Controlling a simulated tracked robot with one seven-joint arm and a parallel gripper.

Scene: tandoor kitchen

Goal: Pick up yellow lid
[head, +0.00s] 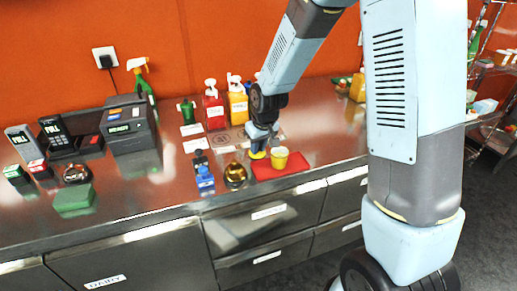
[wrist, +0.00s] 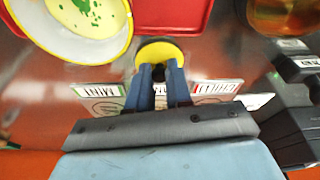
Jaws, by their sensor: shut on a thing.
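The yellow lid (wrist: 172,46) is round with a dark knob at its middle. In the wrist view my gripper (wrist: 159,74) is shut on the knob, with its two blue fingers at either side. In the head view the lid (head: 258,155) shows as a small yellow edge under my gripper (head: 259,146), just left of a yellow cup (head: 279,160). Its height above the counter is hard to tell. In the wrist view the open cup (wrist: 118,50) holds a pale yellow content with green bits.
The cup stands on a red tray (head: 297,180). A gold-lidded jar (head: 235,176) and blue bottles (head: 205,182) stand to the left. Red (head: 214,108) and yellow (head: 237,106) pump bottles stand behind, near label cards (head: 194,145).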

